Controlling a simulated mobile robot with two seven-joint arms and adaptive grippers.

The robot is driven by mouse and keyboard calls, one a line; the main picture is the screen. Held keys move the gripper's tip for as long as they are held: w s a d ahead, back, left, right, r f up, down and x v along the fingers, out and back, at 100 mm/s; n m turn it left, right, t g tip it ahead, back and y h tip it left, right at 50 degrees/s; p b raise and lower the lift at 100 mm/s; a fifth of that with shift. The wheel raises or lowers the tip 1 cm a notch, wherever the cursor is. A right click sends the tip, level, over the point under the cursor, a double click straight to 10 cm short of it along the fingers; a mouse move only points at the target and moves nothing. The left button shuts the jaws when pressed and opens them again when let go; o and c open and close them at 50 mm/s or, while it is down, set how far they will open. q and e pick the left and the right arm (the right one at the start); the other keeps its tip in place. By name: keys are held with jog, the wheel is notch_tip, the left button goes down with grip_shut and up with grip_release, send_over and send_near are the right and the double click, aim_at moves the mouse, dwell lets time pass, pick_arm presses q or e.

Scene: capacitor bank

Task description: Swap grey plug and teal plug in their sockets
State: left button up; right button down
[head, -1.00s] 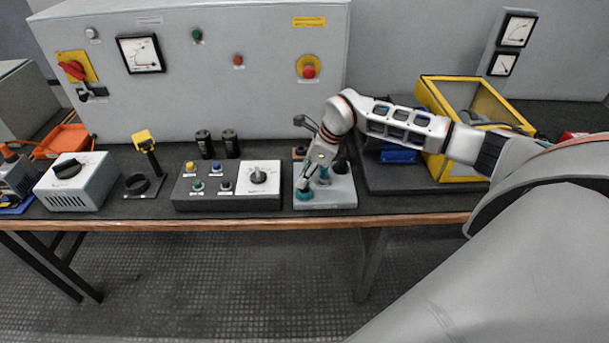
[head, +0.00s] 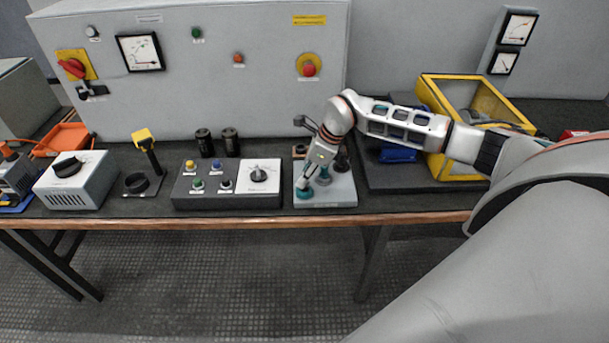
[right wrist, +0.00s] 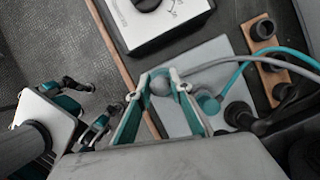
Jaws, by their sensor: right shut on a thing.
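The grey plug (right wrist: 160,84) is between the teal-padded fingers of my right gripper (right wrist: 166,88), which is shut on it; a grey cable runs from it. It sits over the front left of a pale socket plate (right wrist: 214,52). I cannot tell whether it is seated or lifted. The teal plug (right wrist: 208,104), with a teal cable, stands on the plate just behind, apart from the fingers. In the head view, my right gripper (head: 305,186) reaches down over the plate and partly hides the plugs. My left gripper (right wrist: 92,104) shows only in the right wrist view, over the floor, fingers apart.
A black upright part (right wrist: 238,112) stands close behind the teal plug. A brown strip with black round sockets (right wrist: 265,60) lies at the back. A switch box (head: 228,196) is left of the plate, and a yellow-framed case (head: 432,150) is to its right.

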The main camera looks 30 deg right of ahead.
jog(key=shift+f+b, duration=0.5)
jog(key=shift+f, duration=0.45)
jog(key=c, duration=1.7)
grip_release()
jog(key=v, duration=1.2)
